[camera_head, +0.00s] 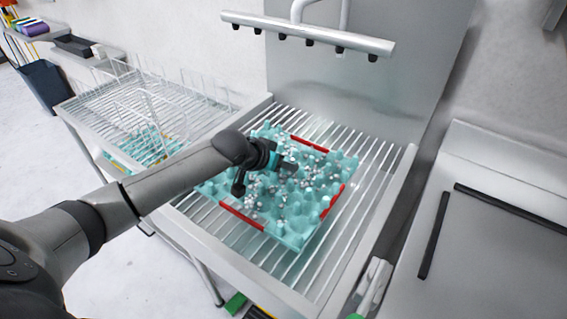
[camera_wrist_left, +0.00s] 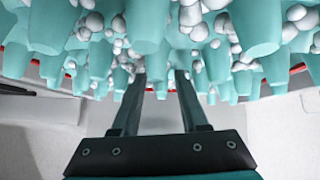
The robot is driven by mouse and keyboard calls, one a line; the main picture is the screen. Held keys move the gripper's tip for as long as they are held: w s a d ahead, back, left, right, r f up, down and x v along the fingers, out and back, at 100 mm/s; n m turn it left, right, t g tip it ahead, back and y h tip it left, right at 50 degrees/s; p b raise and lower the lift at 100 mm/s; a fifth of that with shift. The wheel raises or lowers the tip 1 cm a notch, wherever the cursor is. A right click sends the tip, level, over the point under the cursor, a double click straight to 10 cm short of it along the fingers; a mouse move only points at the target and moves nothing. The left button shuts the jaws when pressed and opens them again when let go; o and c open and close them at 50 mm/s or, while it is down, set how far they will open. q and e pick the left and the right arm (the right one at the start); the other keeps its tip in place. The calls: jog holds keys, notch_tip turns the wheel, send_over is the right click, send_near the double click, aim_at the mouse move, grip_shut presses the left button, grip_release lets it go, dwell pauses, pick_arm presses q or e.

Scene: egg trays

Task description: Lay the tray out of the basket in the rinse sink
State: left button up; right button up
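The teal egg tray (camera_head: 318,213) lies on the slatted grate of the rinse sink (camera_head: 372,175). It has red strips on its edges and many small white bits among its cups. My left gripper (camera_head: 262,180) is over the tray's left middle, its fingers spread. In the left wrist view the two dark fingers (camera_wrist_left: 160,88) stand apart, close to teal cups (camera_wrist_left: 145,28) and white bits, with nothing clearly between them. Whether they touch the tray I cannot tell. The wire basket (camera_head: 150,100) stands left of the sink. My right gripper is not in view.
A spray bar (camera_head: 305,32) with several nozzles hangs over the back of the sink. A metal counter (camera_head: 490,250) with dark strips is at the right. Teal material (camera_head: 150,145) shows through the basket's wires. Bare grate surrounds the tray.

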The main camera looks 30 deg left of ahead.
pick_arm(q)
jog(key=shift+r, duration=0.1)
jog(key=shift+p+v, duration=1.5)
jog(key=shift+v, duration=4.4)
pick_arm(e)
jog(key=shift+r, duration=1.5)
